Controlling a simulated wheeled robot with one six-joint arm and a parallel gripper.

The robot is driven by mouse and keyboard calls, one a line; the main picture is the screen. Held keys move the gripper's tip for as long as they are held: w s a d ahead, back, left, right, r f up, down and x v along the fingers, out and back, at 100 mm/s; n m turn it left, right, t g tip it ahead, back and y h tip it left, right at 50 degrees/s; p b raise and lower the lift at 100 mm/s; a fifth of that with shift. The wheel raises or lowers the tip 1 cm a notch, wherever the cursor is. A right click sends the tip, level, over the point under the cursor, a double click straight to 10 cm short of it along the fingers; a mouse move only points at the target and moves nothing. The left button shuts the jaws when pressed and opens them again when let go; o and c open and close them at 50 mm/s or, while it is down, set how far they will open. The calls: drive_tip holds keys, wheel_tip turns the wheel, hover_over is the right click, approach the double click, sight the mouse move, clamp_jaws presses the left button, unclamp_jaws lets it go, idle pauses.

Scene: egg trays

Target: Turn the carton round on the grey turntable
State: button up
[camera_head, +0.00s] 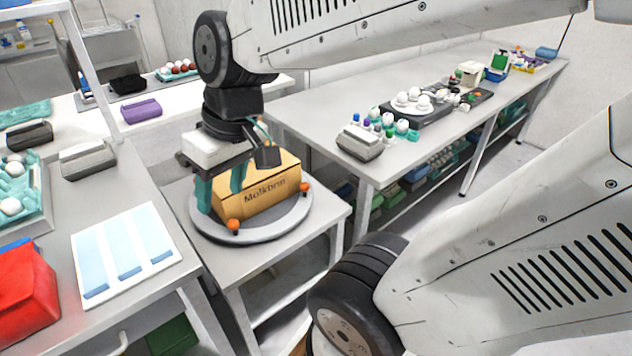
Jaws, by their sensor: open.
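The tan carton (262,192) stands on the round grey turntable (277,228), with its printed side towards the camera. Orange knobs show at the turntable's rim, one at the front (233,225) and one at the right (305,187). My gripper (220,190) points down at the carton's left end. Its teal fingers are open, one at the carton's left edge and one in front of or over its top left. I cannot tell whether the fingers touch the carton.
The turntable is on a small grey table (328,208). A white panel with blue strips (126,252), a red bag (24,295) and a teal egg tray (40,185) lie on the left table. The right bench (440,160) holds a grey device (360,142) and several small items.

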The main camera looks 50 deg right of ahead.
drive_tip(key=w+d+f+t, duration=0.2)
drive_tip(key=w+d+f, duration=0.1)
drive_tip(key=w, duration=0.7)
drive_tip(key=m+g+h, duration=0.2)
drive_tip(key=m+h, duration=0.3)
drive_tip(key=h, duration=0.2)
hover_over(304, 184)
drive_tip(key=s+a, duration=0.2)
drive_tip(key=a, duration=0.1)
wheel_tip(304, 184, down, 20)
drive_tip(key=shift+x, duration=3.7)
drive_tip(key=shift+w+a, duration=0.15)
clamp_jaws()
